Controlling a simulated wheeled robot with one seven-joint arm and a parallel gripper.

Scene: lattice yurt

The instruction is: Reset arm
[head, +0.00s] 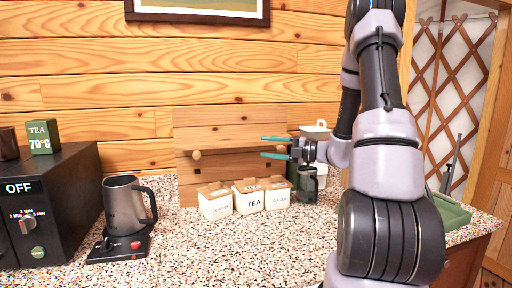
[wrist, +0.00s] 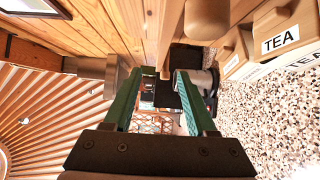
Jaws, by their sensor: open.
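My gripper (head: 268,147) is raised over the speckled counter, in front of the wooden panel with round knobs (head: 243,137). Its two green fingers point left and are apart, with nothing between them. In the wrist view my gripper (wrist: 158,100) also shows open and empty, with a wooden knob (wrist: 207,18) close above the fingers.
Several white boxes, one marked TEA (head: 254,202), stand below my gripper. A dark kettle (head: 124,205) sits on its base at left, beside a black appliance (head: 45,200) with a green TEA block (head: 43,136) on top. A green tray (head: 455,214) lies at right. The counter front is clear.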

